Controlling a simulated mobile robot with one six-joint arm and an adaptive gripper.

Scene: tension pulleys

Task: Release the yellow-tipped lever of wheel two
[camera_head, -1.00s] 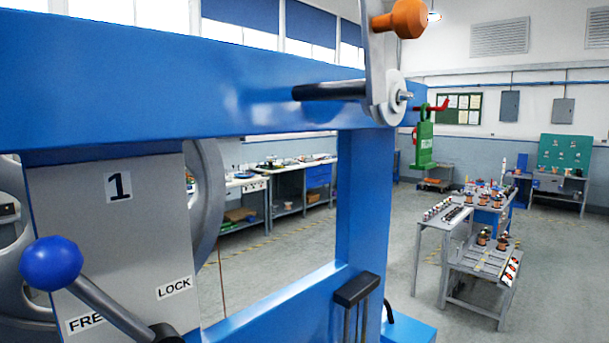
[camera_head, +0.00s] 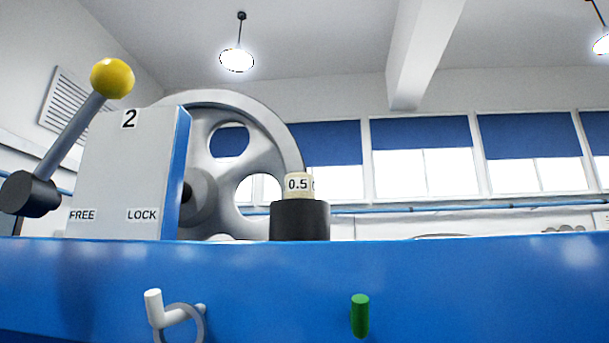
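The yellow-tipped lever (camera_head: 73,132) stands at the left of the head view, in front of a grey housing (camera_head: 125,175) marked 2. Its yellow ball (camera_head: 112,78) is at the top and its arm slopes down left to a dark round hub (camera_head: 28,194). FREE is printed at the housing's lower left and LOCK at its lower right. The lever leans up to the right; I cannot tell which label it is set to. Wheel two (camera_head: 235,150), grey and spoked, stands behind the housing. My gripper is not in view.
A blue beam (camera_head: 300,275) crosses the bottom of the view. A dark cylinder (camera_head: 300,220) with a cream 0.5 piece stands right of the wheel. A white peg with a ring (camera_head: 155,307) and a green peg (camera_head: 360,316) stick out of the beam.

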